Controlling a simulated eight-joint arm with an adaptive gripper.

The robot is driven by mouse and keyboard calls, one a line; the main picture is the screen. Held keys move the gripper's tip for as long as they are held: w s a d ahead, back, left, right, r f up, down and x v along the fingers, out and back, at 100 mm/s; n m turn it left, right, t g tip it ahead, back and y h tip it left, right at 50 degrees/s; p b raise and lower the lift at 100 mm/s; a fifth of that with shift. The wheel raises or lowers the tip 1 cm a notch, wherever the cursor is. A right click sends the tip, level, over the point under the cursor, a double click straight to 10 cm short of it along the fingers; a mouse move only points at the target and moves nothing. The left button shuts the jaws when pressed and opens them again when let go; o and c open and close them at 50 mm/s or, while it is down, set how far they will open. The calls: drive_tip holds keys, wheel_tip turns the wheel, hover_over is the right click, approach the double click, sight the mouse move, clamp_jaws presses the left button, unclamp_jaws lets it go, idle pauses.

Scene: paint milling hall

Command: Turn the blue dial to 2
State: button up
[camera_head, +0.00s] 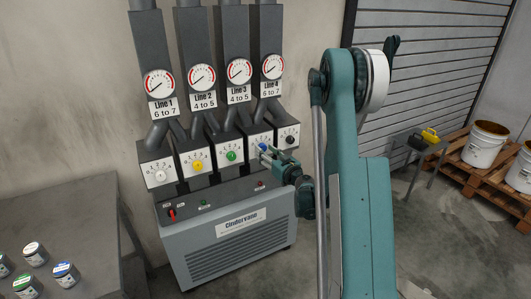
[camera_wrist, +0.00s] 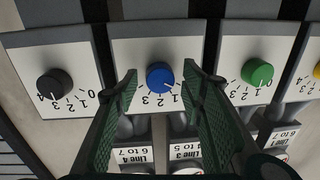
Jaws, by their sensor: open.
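The blue dial (camera_wrist: 160,77) is a round knob on a white plate with printed numbers, and it shows small in the head view (camera_head: 262,147). Its pale pointer mark leans to the lower right in the wrist view; I cannot tell surely which number it meets. My gripper (camera_wrist: 160,83) is open, with one green finger on each side of the dial in that view. Gaps show between the dial and both fingers, and contact is not visible. In the head view my gripper (camera_head: 268,156) is close in front of the blue dial's plate and partly covers it.
A black dial (camera_wrist: 54,83) and a green dial (camera_wrist: 257,73) flank the blue one closely. Yellow (camera_head: 197,166) and white (camera_head: 160,175) dials sit farther left in the head view. Line gauges (camera_head: 203,77) stand above. A bench (camera_head: 75,215) with paint jars is at left.

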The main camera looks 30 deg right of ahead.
drive_tip(key=shift+w, duration=0.1)
drive_tip(key=shift+c, duration=0.7)
drive_tip(key=c, duration=0.8)
drive_tip(key=shift+o, duration=0.2)
drive_tip(key=shift+m, duration=0.4)
drive_tip(key=m+b, duration=0.3)
drive_tip(key=m, duration=0.2)
drive_tip(key=shift+f, duration=0.15)
drive_tip(key=m+b, duration=0.1)
drive_tip(key=m, duration=0.5)
drive_tip(key=shift+a+t+h+b, duration=0.1)
drive_tip(key=shift+t+h+b, duration=0.2)
drive_tip(key=shift+t+b, duration=0.1)
drive_tip(key=shift+m, duration=0.3)
drive_tip(key=o, duration=0.9)
